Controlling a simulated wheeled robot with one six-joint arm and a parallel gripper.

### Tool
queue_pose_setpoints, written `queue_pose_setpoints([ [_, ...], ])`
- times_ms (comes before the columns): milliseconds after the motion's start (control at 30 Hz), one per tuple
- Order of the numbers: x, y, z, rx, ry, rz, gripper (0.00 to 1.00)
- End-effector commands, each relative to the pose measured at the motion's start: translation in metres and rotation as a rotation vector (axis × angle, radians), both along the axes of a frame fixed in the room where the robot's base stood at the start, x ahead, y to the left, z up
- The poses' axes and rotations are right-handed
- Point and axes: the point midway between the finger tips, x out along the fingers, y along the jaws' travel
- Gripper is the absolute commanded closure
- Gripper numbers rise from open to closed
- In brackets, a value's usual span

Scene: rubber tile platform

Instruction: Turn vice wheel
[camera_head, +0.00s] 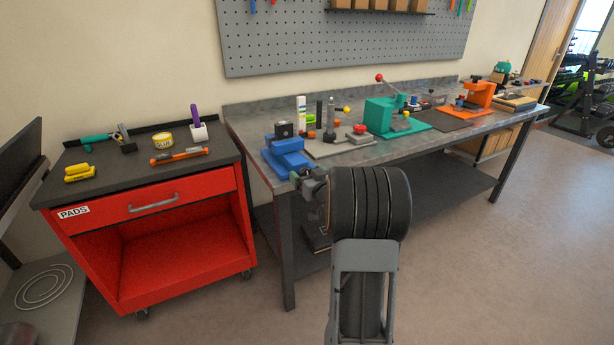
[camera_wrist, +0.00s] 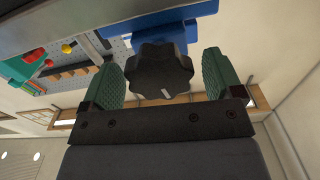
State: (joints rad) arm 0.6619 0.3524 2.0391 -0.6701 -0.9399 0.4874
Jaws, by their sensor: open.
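The blue vice (camera_head: 286,158) stands at the front left corner of the workbench. Its blue body (camera_wrist: 155,30) also shows at the top of the wrist view. The black lobed vice wheel (camera_wrist: 160,71), with a pale mark on its face, sits in front of that body. My gripper (camera_wrist: 163,76) is open, with one green finger on each side of the wheel. A gap shows between the wheel and each finger. In the head view my arm reaches to the front of the vice and largely hides the wheel.
The workbench (camera_head: 225,122) carries a grey fixture plate, a green press (camera_head: 380,114) and an orange device (camera_head: 481,95) to the right of the vice. A red cart (camera_head: 190,265) with tools on top stands close at the left. Open floor (camera_head: 470,270) lies at the right.

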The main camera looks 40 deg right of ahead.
Motion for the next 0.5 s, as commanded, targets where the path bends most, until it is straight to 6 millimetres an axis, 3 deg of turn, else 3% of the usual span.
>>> queue_pose_setpoints([
  [100,-0.0001,0.0001,0.0,0.0,0.0,0.0,0.16],
  [500,-0.0003,0.0002,0.0,0.0,0.0,0.0,0.54],
])
